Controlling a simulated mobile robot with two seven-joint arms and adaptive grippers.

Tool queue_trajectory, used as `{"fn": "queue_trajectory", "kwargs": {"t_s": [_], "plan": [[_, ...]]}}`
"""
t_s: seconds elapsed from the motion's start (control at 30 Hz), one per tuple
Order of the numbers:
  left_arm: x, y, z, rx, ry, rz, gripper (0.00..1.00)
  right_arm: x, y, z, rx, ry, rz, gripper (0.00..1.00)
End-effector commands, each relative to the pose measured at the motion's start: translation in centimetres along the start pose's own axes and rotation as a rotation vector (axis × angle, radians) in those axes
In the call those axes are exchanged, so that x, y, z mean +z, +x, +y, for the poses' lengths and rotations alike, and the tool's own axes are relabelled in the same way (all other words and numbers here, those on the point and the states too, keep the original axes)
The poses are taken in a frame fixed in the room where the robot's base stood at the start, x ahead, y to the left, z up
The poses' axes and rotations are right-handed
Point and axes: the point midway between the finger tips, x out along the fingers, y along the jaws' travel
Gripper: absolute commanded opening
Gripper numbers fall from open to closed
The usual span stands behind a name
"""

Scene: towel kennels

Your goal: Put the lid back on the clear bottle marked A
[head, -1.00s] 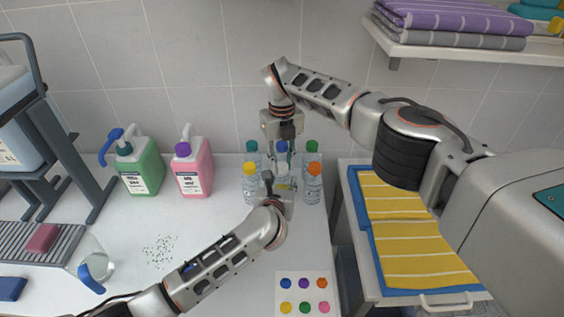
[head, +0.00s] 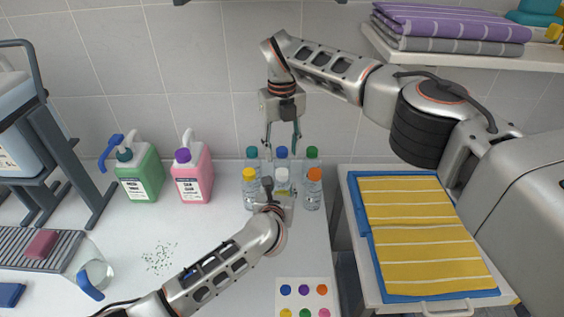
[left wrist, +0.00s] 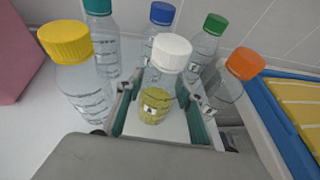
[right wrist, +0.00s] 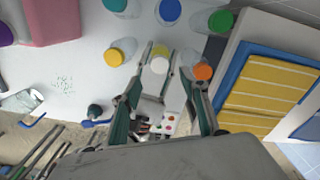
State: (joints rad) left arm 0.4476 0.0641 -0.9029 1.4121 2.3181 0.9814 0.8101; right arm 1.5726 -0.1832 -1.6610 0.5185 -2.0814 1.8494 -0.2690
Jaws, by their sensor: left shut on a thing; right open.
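A clear bottle (left wrist: 154,104) with a yellow-green lower part and a small dark mark on a white patch stands upright; I cannot read the mark. A white lid (left wrist: 172,53) sits on its top and looks level; it also shows in the head view (head: 282,174). My left gripper (head: 281,191) is shut around this bottle, one finger on each side. My right gripper (head: 282,146) is open and empty above the bottle, fingers pointing down. In the right wrist view the white lid (right wrist: 159,66) lies between and beyond its fingers.
Bottles with yellow (left wrist: 65,42), teal (left wrist: 98,6), blue (left wrist: 162,13), green (left wrist: 215,24) and orange (left wrist: 245,63) caps stand close around. Green (head: 140,172) and pink (head: 192,172) jugs stand left. A dotted card (head: 304,296) lies in front.

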Motion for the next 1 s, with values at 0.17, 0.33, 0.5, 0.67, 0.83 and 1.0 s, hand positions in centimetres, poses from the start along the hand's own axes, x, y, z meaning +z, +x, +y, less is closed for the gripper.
{"fn": "queue_trajectory", "kwargs": {"t_s": [0.17, 0.33, 0.5, 0.67, 0.83, 1.0], "plan": [[-0.1, 0.0, 0.0, 0.0, 0.0, 0.001, 0.0, 0.0, -3.1, 0.0, -0.001, -0.001, -0.001, 0.44], [-0.1, 0.0, 0.0, 0.0, 0.0, 0.001, 0.0, 0.0, -4.5, 0.0, -0.001, 0.0, 0.0, 0.44], [-0.1, 0.0, 0.0, 0.0, 0.0, 0.001, 0.0, 0.0, -4.8, 0.0, 0.001, 0.0, 0.001, 0.44], [-0.1, 0.0, 0.0, 0.0, 0.0, 0.001, 0.0, 0.0, -4.8, 0.0, 0.001, 0.0, 0.001, 0.44], [-0.1, 0.0, 0.0, 0.0, 0.0, 0.001, 0.56, 0.0, -4.8, 0.0, 0.0, 0.0, 0.001, 0.44], [0.0, 0.0, 0.0, 0.0, 0.0, 0.0, 0.56, 0.0, -4.8, 0.0, 0.0, 0.0, 0.001, 0.44]]}}
